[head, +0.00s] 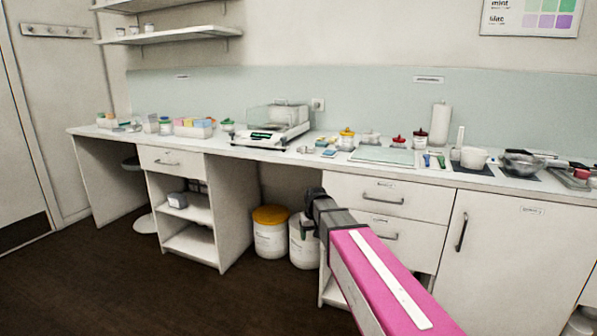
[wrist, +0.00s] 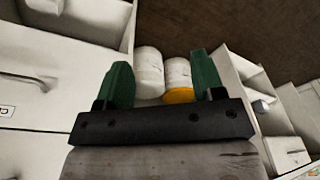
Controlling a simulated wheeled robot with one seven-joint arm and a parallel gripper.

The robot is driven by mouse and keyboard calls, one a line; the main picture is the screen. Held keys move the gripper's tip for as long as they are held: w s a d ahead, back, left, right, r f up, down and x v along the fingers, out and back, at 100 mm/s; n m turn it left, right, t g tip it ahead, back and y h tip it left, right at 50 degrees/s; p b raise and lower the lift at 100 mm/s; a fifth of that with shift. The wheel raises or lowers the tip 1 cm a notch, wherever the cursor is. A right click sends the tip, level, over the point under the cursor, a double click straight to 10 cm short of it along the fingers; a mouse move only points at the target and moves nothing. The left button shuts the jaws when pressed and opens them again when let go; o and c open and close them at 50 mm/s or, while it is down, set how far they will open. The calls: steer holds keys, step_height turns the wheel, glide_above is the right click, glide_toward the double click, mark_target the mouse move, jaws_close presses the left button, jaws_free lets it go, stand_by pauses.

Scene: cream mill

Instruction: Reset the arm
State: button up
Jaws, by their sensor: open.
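My arm is pink with a white stripe and reaches in from the lower right of the head view. Its dark end is in front of the drawers below the counter; the fingers are not clear there. In the wrist view my gripper (wrist: 160,82) shows two green fingers set wide apart, open, with nothing between them that they touch. Beyond the fingers stand two white tubs on the floor, one with a yellow lid (head: 270,215) and one plain tub (head: 303,242) beside it. My gripper is apart from them.
A long white counter (head: 300,157) runs along the wall, holding a balance (head: 268,135), jars, a white pot (head: 473,157) and pans. Drawers (head: 385,197) and a cupboard door (head: 490,240) are close to my arm. The dark floor (head: 150,290) at left is clear.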

steer(key=s+d+f+m, duration=0.1)
steer(key=s+d+f, duration=0.2)
steer(key=s, duration=0.4)
steer(key=s+d+f+m+g, duration=0.1)
steer(key=s+d+f, duration=0.3)
steer(key=s+d, duration=0.2)
steer(key=s+d+f+m, duration=0.1)
steer(key=s+d+f, duration=0.3)
steer(key=s, duration=0.3)
steer(key=shift+s+d+h, duration=0.35)
steer(key=shift+d+h, duration=0.05)
